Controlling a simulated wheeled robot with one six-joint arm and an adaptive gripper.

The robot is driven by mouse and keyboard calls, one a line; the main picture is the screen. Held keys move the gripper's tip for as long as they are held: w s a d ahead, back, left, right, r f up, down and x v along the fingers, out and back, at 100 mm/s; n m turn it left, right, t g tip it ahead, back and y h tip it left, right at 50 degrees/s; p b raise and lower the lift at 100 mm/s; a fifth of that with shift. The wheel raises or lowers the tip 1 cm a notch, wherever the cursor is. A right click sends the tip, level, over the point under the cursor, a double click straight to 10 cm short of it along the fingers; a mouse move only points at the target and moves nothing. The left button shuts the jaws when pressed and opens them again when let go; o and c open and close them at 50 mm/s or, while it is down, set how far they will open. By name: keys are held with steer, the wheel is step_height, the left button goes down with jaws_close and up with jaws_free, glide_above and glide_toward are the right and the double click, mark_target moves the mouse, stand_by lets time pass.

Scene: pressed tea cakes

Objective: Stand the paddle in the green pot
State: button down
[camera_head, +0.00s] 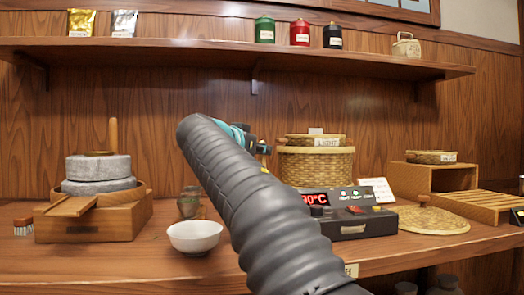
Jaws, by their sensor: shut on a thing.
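My gripper (262,147) is at the far end of my grey arm, in front of the back wall and left of the woven basket. It is mostly hidden behind the arm, with only a teal band and small dark parts showing. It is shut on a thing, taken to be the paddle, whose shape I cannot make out. A small dark green-brown pot (188,204), which looks like the green pot, stands on the counter behind the white bowl. My gripper is above and to the right of it, apart from it. The pot's inside cannot be seen.
A white bowl (195,237) stands in front of the pot. A stone mill (98,173) on a wooden box is at left, with a brush (23,226) beside it. A lidded basket (316,163), a control box (349,215) and a round woven lid (432,219) are at right. A shelf (200,52) runs above.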

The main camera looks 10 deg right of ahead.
steer(key=shift+f, duration=0.2)
steer(key=c, duration=1.2)
jaws_free()
steer(key=v, duration=1.2)
steer(key=shift+s+f, duration=0.15)
